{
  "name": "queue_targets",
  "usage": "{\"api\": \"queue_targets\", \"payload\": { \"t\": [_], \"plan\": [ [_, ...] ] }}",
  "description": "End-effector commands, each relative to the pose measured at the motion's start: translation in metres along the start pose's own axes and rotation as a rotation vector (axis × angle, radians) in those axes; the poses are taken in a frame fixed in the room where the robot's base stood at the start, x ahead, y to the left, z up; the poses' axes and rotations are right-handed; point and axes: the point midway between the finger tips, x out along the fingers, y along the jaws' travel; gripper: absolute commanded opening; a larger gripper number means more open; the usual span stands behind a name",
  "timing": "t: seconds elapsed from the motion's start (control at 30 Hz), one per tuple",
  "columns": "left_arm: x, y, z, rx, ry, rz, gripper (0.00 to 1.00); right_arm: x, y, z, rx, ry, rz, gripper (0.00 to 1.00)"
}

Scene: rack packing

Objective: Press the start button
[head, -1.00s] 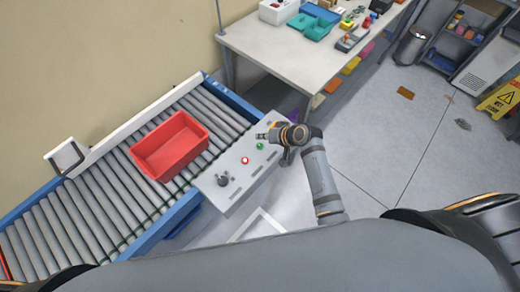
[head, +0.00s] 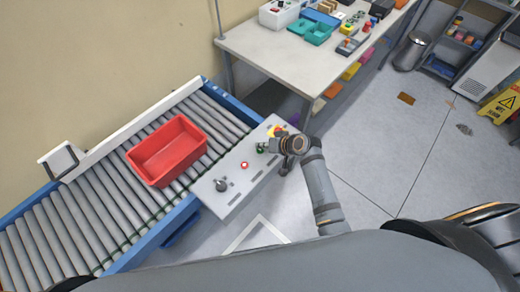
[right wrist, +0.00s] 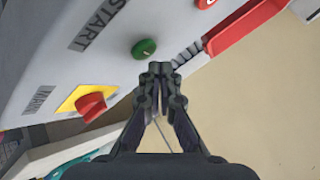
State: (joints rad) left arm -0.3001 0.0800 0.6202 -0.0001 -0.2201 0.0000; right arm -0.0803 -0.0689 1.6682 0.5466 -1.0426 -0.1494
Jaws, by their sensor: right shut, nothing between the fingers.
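A grey control panel (head: 206,188) sits along the conveyor's near side. Its round green button (right wrist: 144,48) shows in the right wrist view, close to the label START (right wrist: 97,25). My right gripper (right wrist: 160,70) is shut and empty, its fingertips just below the green button in that view. I cannot tell whether they touch it. In the head view the right gripper (head: 268,147) is over the far end of the panel and partly hides the button area. My left gripper is not in view.
A red emergency knob on a yellow base (right wrist: 90,104) is near the fingers. A red button (head: 244,165) and a black knob (head: 221,185) are farther along the panel. A red bin (head: 150,172) sits on the roller conveyor (head: 60,225). A workbench (head: 272,50) stands behind.

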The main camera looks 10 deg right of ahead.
Motion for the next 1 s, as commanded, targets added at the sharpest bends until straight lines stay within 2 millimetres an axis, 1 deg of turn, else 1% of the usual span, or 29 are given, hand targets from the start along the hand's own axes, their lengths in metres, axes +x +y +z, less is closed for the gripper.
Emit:
{"api": "queue_targets", "payload": {
  "t": [0.67,1.0],
  "plan": [
    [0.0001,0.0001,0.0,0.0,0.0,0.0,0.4,0.0002,0.0001,0.0002,0.0,0.0,0.0,0.0],
    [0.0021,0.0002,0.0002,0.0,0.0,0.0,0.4,0.0059,0.0044,0.0042,-0.001,0.001,0.0,0.0]
  ]
}}
